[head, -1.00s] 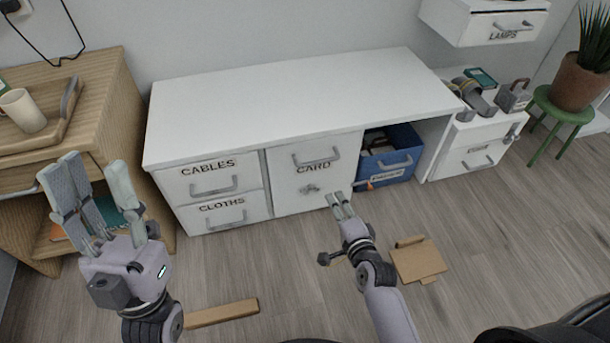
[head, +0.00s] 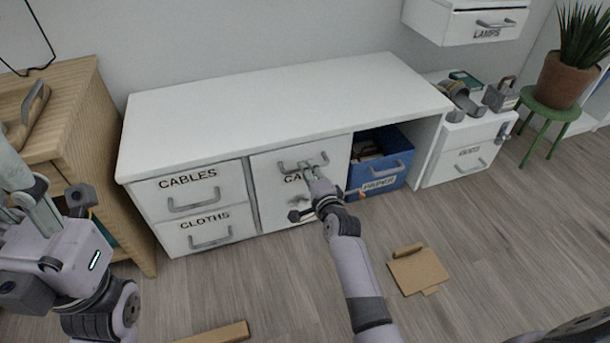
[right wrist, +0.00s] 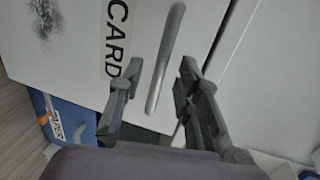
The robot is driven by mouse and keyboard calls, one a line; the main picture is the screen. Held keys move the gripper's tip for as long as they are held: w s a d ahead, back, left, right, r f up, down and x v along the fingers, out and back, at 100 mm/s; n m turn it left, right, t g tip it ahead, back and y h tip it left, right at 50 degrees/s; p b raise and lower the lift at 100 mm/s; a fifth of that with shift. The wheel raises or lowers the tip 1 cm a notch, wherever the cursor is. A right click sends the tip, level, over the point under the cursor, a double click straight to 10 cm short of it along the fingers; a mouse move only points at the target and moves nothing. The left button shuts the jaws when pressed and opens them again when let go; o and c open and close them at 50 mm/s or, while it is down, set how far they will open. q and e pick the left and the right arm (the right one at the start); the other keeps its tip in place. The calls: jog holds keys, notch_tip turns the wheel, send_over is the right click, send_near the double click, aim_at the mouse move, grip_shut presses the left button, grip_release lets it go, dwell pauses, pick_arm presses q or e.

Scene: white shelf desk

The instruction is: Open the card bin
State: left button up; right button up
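The card bin (head: 272,193) is a white front in the middle of the desk, lettered CARD, with a grey bar handle (head: 290,168) near its top. It looks shut. My right gripper (head: 309,167) is at the handle and covers part of the lettering. In the right wrist view the bin's handle (right wrist: 166,58) lies between my two spread fingers (right wrist: 155,88); no firm grip shows. My left gripper (head: 25,185) is at the left edge, partly cut off, with spread, empty fingers, away from the bin.
The CABLES (head: 190,188) and CLOTHS (head: 208,234) drawers are left of the bin. A blue PAPER bin (head: 378,174) stands to its right. Flat cardboard (head: 418,271) lies on the floor ahead, and another piece (head: 215,335) lies at the bottom. A wooden cabinet (head: 95,120) is near my left arm.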

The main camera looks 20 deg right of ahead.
jog(key=shift+b+x, duration=0.5)
jog(key=shift+x, duration=0.95)
grip_shut()
